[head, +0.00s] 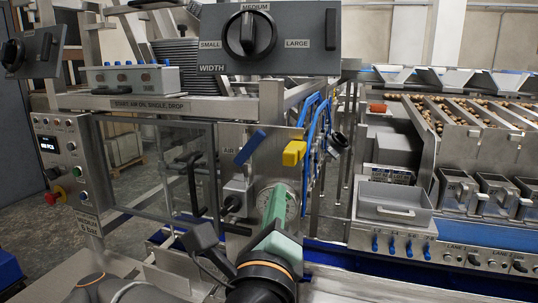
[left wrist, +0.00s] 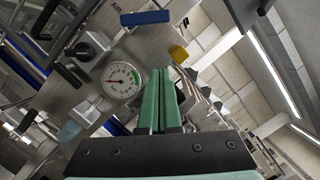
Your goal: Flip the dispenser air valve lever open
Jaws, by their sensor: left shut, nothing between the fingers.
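The blue lever (head: 250,147) sits on the upright steel panel beside the AIR label. In the head view it slants up to the right. In the left wrist view the blue lever (left wrist: 146,17) shows at the top. My left gripper (head: 281,192) has green fingers, pressed together and empty. In the head view its tips are below and right of the blue lever, apart from it. In the left wrist view the shut fingers (left wrist: 160,72) point toward the panel, below the lever. My right gripper is not in view.
A yellow block-like part (head: 294,153) sticks out right of the lever. A round gauge (left wrist: 121,82) is on the panel, partly behind my fingers in the head view. Blue hoses (head: 318,130) run at the right. The WIDTH knob box (head: 285,60) hangs above.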

